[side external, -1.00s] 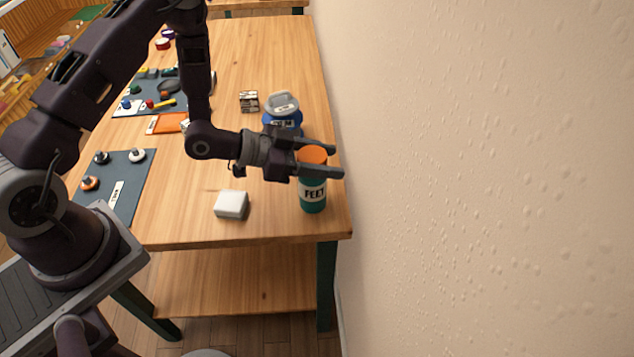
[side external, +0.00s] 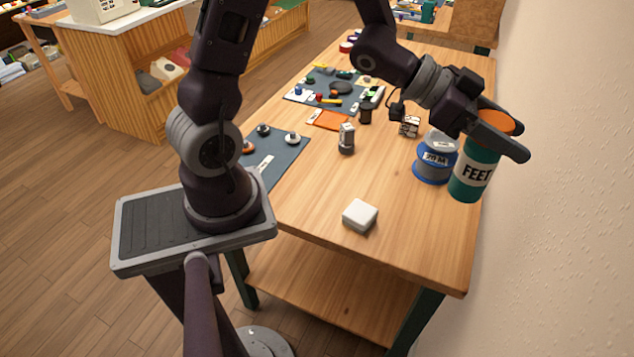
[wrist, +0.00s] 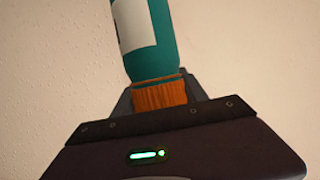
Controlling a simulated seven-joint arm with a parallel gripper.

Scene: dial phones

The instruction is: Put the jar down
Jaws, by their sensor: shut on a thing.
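The jar (side external: 472,172) is a teal cylinder with an orange lid and a white label reading FEET. My gripper (side external: 518,140) reaches over the table's right edge and is shut on the jar around its orange lid. The jar hangs slightly tilted and looks raised off the table, close to the wall. In the wrist view the jar (wrist: 152,50) points away from my gripper (wrist: 160,95), its lid (wrist: 160,94) between the fingers; its far end is out of frame.
The wall (side external: 560,220) runs along the right. A white block (side external: 360,215) sits near the front of the wooden table (side external: 400,225). The front right tabletop is clear.

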